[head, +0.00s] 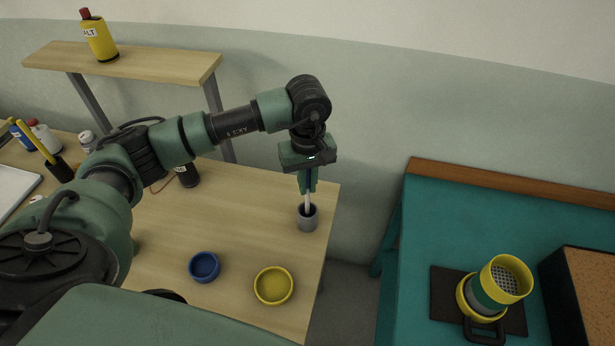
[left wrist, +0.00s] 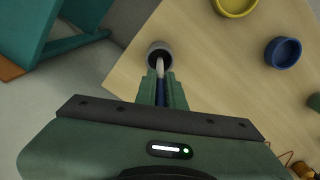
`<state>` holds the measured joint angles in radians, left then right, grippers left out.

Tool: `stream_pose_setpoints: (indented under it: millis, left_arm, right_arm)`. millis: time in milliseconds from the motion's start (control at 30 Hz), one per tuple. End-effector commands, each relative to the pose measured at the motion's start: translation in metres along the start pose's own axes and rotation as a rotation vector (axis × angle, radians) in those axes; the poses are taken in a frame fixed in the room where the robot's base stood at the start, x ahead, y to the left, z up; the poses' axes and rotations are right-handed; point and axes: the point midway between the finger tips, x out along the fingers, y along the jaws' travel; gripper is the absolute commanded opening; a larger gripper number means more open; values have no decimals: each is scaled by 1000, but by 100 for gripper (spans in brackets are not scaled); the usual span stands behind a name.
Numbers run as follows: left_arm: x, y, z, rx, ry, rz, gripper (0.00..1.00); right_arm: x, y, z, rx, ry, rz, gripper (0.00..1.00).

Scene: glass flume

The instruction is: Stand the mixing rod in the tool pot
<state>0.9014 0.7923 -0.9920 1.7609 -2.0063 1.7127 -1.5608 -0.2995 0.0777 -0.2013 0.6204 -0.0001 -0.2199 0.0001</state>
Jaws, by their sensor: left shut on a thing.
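The mixing rod (head: 307,200) is a thin pale rod held upright, pointing down from my left gripper (head: 308,186). The left gripper is shut on its upper part. The rod's lower end is inside the mouth of the grey tool pot (head: 307,222), near the right edge of the wooden table. In the left wrist view the rod (left wrist: 160,67) runs from the fingers (left wrist: 161,88) into the dark opening of the pot (left wrist: 153,48). Whether its tip touches the pot's bottom is hidden. My right gripper is not in view.
A blue bowl (head: 204,267) and a yellow bowl (head: 273,286) stand in front of the pot. A raised wooden shelf (head: 150,62) with a yellow bottle (head: 98,37) is behind. A teal table (head: 430,215) stands to the right across a gap.

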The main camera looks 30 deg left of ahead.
Motion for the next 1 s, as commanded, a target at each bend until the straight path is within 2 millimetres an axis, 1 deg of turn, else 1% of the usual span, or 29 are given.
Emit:
stream_pose_setpoints:
  millis: [33, 200, 267, 400, 600, 900, 933, 967, 1000]
  left_arm:
    - [8, 0, 0, 0, -1, -1, 0]
    - [24, 0, 1, 1, -2, 1, 0]
    - [31, 0, 0, 1, 0, 1, 0]
    - [39, 0, 0, 1, 0, 2, 0]
    - [43, 1, 0, 1, 0, 2, 0]
    - [43, 0, 0, 1, 0, 1, 0]
    - [43, 0, 0, 1, 0, 1, 15]
    - [43, 0, 0, 1, 0, 1, 24]
    - [43, 0, 0, 1, 0, 1, 35]
  right_arm:
    - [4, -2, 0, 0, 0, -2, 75]
    - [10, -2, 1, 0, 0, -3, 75]
    - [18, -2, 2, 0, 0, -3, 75]
    - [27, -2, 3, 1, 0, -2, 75]
    - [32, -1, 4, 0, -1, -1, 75]
    - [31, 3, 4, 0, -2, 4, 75]
    - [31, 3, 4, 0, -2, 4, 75]
    - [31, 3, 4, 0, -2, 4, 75]
    - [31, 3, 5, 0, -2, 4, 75]
